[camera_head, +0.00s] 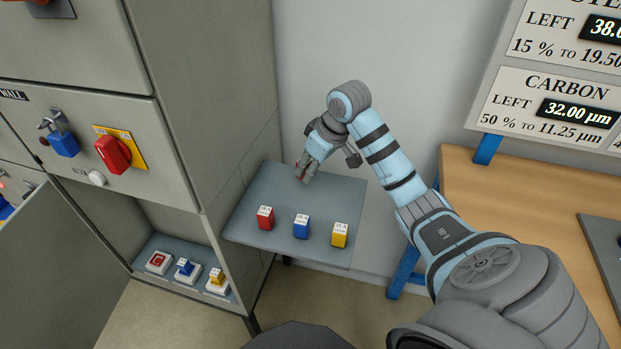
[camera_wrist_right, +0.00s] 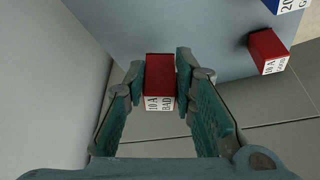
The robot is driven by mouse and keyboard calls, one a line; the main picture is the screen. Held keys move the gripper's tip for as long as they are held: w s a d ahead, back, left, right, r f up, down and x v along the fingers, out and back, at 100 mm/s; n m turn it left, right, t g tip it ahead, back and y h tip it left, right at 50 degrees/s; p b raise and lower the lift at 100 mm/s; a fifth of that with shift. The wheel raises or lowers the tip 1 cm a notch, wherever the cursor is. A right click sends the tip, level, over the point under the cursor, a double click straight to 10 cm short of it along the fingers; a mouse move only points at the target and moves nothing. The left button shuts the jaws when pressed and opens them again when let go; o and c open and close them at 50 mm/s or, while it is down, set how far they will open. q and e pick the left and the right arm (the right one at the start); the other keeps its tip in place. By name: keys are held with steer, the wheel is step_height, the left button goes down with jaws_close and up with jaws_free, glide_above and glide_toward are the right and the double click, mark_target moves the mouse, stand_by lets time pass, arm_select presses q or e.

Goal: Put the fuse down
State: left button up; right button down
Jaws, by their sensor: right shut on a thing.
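My right gripper (camera_head: 303,172) is over the far part of the grey-blue shelf (camera_head: 262,190) beside the cabinet. It is shut on a red fuse; in the right wrist view the fuse (camera_wrist_right: 160,78) sits between the fingers (camera_wrist_right: 160,85), its white label reading "10 A BAD". I cannot tell whether this fuse touches the shelf. A red fuse (camera_head: 265,217), a blue fuse (camera_head: 301,226) and a yellow fuse (camera_head: 340,235) stand in a row along the shelf's near side. Another red fuse (camera_wrist_right: 268,50) shows at the right wrist view's upper right. My left gripper is not in view.
The cabinet's low compartment holds a red-marked base (camera_head: 158,262), a blue piece on a white base (camera_head: 187,268) and a yellow one (camera_head: 217,278). An open door (camera_head: 60,265) stands at left. A wooden table (camera_head: 500,195) is at right. The shelf's middle is clear.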

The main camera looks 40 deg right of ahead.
step_height(320, 180, down, 4)
steer(key=shift+s+f+b, duration=0.1)
steer(key=shift+f+b, duration=0.05)
steer(key=shift+b, duration=0.4)
steer(key=shift+f, duration=0.1)
steer(key=shift+f+p, duration=0.3)
steer(key=c, duration=1.3)
jaws_free()
steer(key=shift+c, duration=0.2)
steer(key=shift+r+b, duration=0.25)
steer(key=shift+b, duration=0.05)
steer(key=a+p+v, duration=0.1)
steer(key=p+v, duration=0.2)
steer(key=v, duration=0.9)
steer(key=shift+d, duration=0.45)
steer(key=shift+r, duration=0.1)
